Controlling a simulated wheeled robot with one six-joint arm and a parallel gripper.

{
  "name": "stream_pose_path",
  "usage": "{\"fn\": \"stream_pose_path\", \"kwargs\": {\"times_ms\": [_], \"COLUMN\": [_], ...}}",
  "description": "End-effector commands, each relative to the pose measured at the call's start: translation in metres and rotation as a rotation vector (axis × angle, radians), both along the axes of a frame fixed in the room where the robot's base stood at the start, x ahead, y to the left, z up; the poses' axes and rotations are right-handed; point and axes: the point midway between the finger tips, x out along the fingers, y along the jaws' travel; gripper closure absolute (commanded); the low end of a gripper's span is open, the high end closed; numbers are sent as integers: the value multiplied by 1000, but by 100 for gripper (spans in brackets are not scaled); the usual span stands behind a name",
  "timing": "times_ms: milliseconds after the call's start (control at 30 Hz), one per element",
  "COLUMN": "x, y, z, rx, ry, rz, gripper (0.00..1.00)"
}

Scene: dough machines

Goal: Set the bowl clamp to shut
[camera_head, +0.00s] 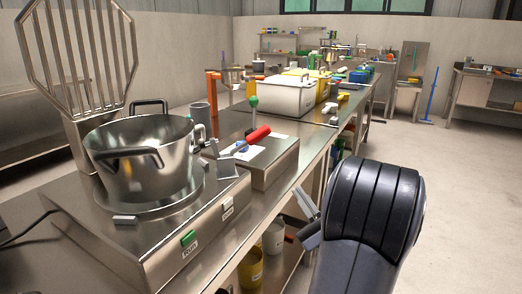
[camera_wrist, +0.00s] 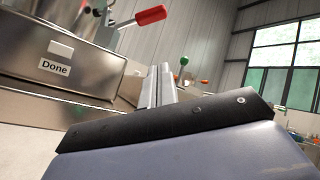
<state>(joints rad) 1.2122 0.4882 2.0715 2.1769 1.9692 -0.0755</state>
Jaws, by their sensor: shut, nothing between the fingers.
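A steel bowl (camera_head: 140,180) with two loop handles sits on a steel machine (camera_head: 150,255). At its right side is a metal lever with a red grip (camera_head: 252,135), which looks like the bowl clamp. The lever slants up to the right, away from the bowl. The red grip also shows at the top of the wrist view (camera_wrist: 151,15). My gripper (camera_head: 309,218) is shut and empty, off the front edge of the bench, right of and nearer than the lever. In the wrist view the fingers (camera_wrist: 159,84) point up, below and apart from the red grip.
The machine has a green button (camera_head: 188,238) and a white button (camera_wrist: 60,48) above a "Done" label. A green-knobbed lever (camera_head: 253,102) stands behind the red grip. A white bin (camera_head: 288,96) is farther along the bench. The floor (camera_head: 460,190) at right is clear.

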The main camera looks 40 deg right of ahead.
Motion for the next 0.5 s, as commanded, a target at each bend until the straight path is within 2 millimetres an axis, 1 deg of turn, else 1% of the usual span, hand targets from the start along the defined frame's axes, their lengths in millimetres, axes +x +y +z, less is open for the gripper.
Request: {"fn": "stream_pose_path", "kwargs": {"times_ms": [167,267,500], "x": [13,27,69], "y": [2,3,7], "z": [10,22,54], "rx": [-3,-5,-3], "ry": [0,-2,-2], "rz": [4,5,6], "gripper": [100,100,100]}}
